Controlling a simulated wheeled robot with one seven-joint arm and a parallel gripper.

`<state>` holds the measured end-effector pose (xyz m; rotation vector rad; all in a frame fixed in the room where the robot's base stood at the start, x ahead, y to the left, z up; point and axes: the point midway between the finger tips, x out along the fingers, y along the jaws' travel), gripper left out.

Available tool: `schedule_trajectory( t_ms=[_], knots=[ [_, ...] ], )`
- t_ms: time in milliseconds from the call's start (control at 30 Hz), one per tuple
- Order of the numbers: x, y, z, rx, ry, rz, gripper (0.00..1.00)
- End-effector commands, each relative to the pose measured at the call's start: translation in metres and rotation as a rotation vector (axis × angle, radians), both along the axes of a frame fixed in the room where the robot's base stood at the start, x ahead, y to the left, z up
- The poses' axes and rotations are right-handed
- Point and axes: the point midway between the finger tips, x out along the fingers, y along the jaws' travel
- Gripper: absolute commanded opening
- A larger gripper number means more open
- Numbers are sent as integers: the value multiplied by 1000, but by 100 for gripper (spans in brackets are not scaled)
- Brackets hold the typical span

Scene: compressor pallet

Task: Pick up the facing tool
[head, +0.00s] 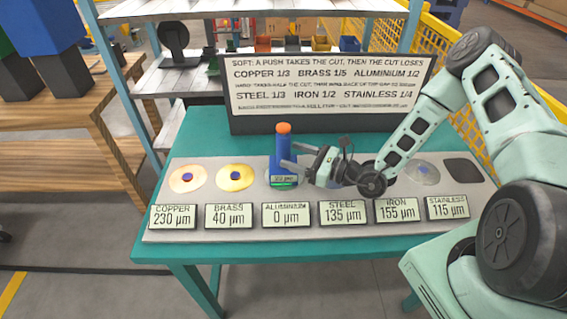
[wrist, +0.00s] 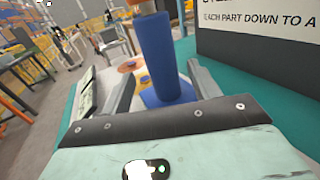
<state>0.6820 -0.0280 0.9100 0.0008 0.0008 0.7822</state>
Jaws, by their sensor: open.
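The facing tool (head: 283,152) is a blue upright cylinder with an orange top and a wider base carrying a small display and a green strip. It stands at the aluminium place on the grey board, over a disc that is mostly hidden. In the wrist view the tool (wrist: 158,55) rises between the two fingers, its orange top cut off by the upper edge. My gripper (head: 291,158) reaches in from the right, low and roughly level. In the wrist view my gripper (wrist: 160,78) is open, one finger on each side of the tool, with gaps visible.
The grey board (head: 215,161) on the green table (head: 150,254) bears copper (head: 187,178) and brass (head: 235,177) discs and more discs at right, partly behind my arm. Readout plates line the front; aluminium reads 0 µm. A sign (head: 331,92) stands behind.

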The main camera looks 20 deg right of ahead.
Motion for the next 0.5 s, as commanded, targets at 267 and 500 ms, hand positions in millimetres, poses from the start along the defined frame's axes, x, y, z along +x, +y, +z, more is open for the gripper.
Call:
schedule_trajectory(
  t_ms=[267, 500],
  knots=[
    [18, 17, 3, 1, -1, 2, 61],
    [41, 37, 1, 0, 0, 0, 61]
  ],
)
